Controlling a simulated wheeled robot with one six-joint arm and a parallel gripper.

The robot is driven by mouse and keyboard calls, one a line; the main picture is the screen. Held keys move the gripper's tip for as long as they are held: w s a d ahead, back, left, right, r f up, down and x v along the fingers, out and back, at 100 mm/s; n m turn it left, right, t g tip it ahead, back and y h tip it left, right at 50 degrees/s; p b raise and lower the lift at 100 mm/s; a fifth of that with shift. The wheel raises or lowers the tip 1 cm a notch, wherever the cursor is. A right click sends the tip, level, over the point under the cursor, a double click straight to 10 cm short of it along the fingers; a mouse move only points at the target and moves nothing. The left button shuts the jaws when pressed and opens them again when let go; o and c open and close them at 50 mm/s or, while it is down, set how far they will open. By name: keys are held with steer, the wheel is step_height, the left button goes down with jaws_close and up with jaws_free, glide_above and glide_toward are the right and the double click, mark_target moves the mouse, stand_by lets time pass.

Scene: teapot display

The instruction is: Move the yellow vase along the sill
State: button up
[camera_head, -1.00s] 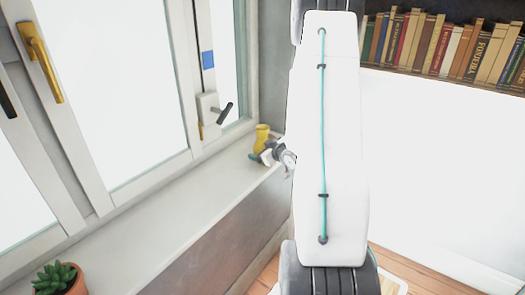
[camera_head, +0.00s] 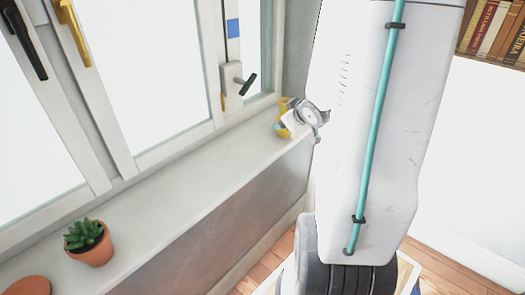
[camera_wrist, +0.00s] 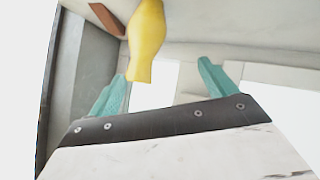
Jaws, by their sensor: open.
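The yellow vase (camera_head: 283,103) stands at the far end of the window sill (camera_head: 170,190), partly hidden behind my gripper (camera_head: 278,127). In the wrist view the vase (camera_wrist: 147,42) reaches down from the top edge, in line with the gap between my two teal fingers (camera_wrist: 163,82). It appears closer to the left finger, with a wider gap on the right. My gripper is open and holds nothing. I cannot tell how deep the vase lies between the fingers.
A potted succulent (camera_head: 88,243) stands on the near sill, with a terracotta round (camera_head: 28,286) at the lower left. The sill between succulent and vase is clear. A window handle (camera_head: 245,83) juts out above the sill. Books (camera_head: 492,30) stand at upper right.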

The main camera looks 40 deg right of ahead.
steer(key=a+r+g, duration=0.2)
steer(key=a+r, duration=0.3)
steer(key=a, duration=0.3)
steer(key=s+a+r+g+y, duration=0.2)
steer(key=s+a+r+g, duration=0.1)
steer(key=s+a, duration=0.6)
steer(key=s+a+r+g+y, duration=0.2)
steer(key=s+a, duration=0.8)
steer(key=a, duration=0.6)
step_height(320, 180, up, 3)
steer(key=shift+f+g+y, duration=0.15)
steer(key=shift+g+y, duration=0.15)
steer(key=shift+g, duration=0.6)
steer(key=shift+w, duration=0.1)
